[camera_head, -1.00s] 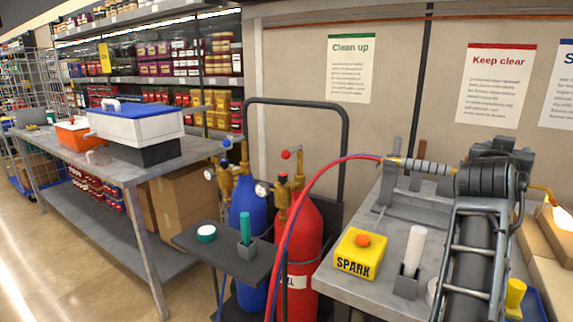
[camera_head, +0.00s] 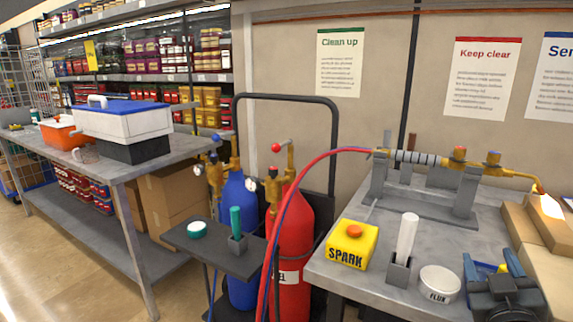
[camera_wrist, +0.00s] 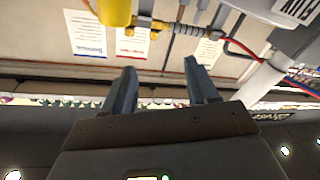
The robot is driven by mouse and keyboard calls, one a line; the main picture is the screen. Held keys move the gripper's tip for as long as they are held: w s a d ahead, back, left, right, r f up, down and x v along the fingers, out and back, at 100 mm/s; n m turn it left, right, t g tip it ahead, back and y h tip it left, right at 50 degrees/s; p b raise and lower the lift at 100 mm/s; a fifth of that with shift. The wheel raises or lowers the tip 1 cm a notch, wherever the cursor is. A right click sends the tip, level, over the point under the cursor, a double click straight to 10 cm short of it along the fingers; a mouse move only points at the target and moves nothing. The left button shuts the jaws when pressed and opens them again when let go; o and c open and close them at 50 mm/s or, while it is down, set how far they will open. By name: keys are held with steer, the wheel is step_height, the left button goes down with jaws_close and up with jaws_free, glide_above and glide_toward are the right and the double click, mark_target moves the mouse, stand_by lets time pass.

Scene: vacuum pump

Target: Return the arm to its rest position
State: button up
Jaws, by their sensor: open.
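My gripper (camera_head: 492,264) is at the lower right of the head view, over the right part of the grey workbench (camera_head: 345,272). Its two blue-grey fingers stand apart with nothing seen between them; they also show in the wrist view (camera_wrist: 158,75). The brass torch (camera_head: 460,158) lies in a grey stand (camera_head: 466,190) at the back of the bench, apart from my gripper. An orange-white glow shows at its tip. The rest of my arm is mostly out of view.
A yellow SPARK box (camera_head: 352,245), a white stick (camera_head: 406,236) in a grey holder and a FLUX tin (camera_head: 440,284) stand left of my gripper. Tan bricks (camera_head: 530,235) lie to the right. Red (camera_head: 290,235) and blue (camera_head: 238,225) cylinders stand left of the bench, with hoses rising.

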steer(key=s+a+f+n+y+b, duration=0.1)
steer(key=s+a+f+n+y, duration=0.4)
steer(key=s+f, duration=0.55)
steer(key=s+a+m+g+y+b, duration=0.1)
steer(key=s+a, duration=0.3)
steer(key=s, duration=0.5)
steer(key=s+a+m+y+b, duration=0.1)
steer(key=s+a, duration=0.3)
steer(key=s, duration=0.6)
steer(key=s+a+m+g+y+b, duration=0.1)
steer(key=s+a, duration=0.3)
steer(key=s, duration=0.6)
steer(key=shift+s+a+f+m+g, duration=0.25)
steer(key=shift+a+m+g, duration=0.1)
steer(key=shift+m, duration=0.55)
steer(key=shift+c, duration=0.2)
